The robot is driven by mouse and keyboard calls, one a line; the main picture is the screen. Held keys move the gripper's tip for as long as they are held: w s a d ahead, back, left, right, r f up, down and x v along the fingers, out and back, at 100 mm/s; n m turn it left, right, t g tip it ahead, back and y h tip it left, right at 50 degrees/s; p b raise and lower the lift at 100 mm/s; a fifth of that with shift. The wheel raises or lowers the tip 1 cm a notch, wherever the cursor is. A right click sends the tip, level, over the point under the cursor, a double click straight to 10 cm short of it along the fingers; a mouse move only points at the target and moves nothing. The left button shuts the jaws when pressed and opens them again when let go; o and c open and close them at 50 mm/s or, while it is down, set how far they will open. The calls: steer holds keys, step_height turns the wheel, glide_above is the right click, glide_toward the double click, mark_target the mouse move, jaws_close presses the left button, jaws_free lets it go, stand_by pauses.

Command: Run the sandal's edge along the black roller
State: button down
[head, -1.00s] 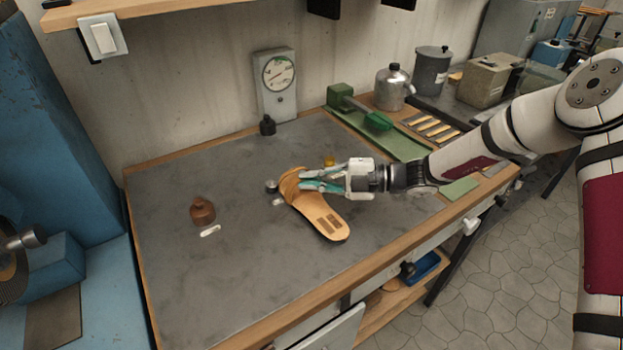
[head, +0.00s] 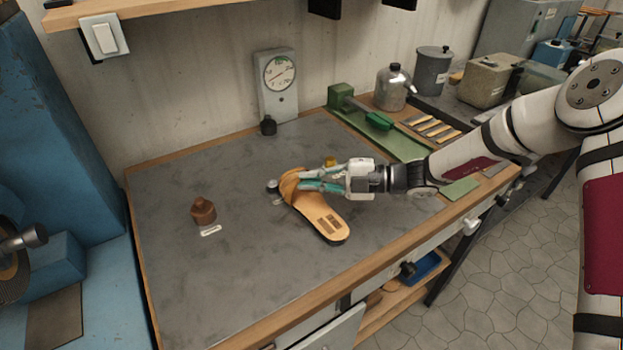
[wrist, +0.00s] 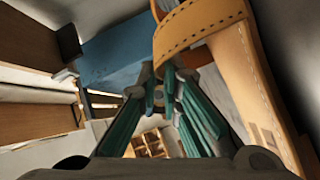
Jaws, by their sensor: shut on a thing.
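The tan sandal (head: 325,219) is in the middle of the head view, over the grey bench top, its strap end up and left and its other end down and right. My gripper (head: 303,180) reaches in from the right and is shut on the sandal at its strap end. In the wrist view the sandal (wrist: 243,75), with a stitched strap, fills the upper right beside my teal fingers (wrist: 168,85). At the head view's left edge, a dark round wheel (head: 10,282) shows in part on a blue machine; I cannot tell whether it is the black roller.
A brown bottle (head: 203,211) and a small white piece (head: 211,231) are on the bench (head: 240,270) left of the sandal. A dial gauge (head: 277,85) stands at the back. A green tool (head: 378,121) and metal cans are at the back right. The front left of the bench is clear.

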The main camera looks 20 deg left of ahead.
steer(key=shift+w+a, duration=0.1)
steer(key=shift+w+a+r+b, duration=0.1)
steer(key=shift+w+a+b, duration=0.1)
steer(key=shift+w+b, duration=0.3)
steer(key=shift+w+a, duration=0.1)
steer(key=shift+w, duration=0.15)
steer(key=shift+w, duration=0.15)
steer(key=shift+w, duration=0.15)
stand_by(0.4)
steer(key=shift+s+d, duration=0.2)
steer(key=shift+d, duration=0.05)
steer(key=shift+s+a, duration=0.2)
steer(key=shift+s, duration=0.05)
stand_by(1.5)
steer(key=shift+w+a, duration=0.1)
steer(key=shift+w, duration=0.05)
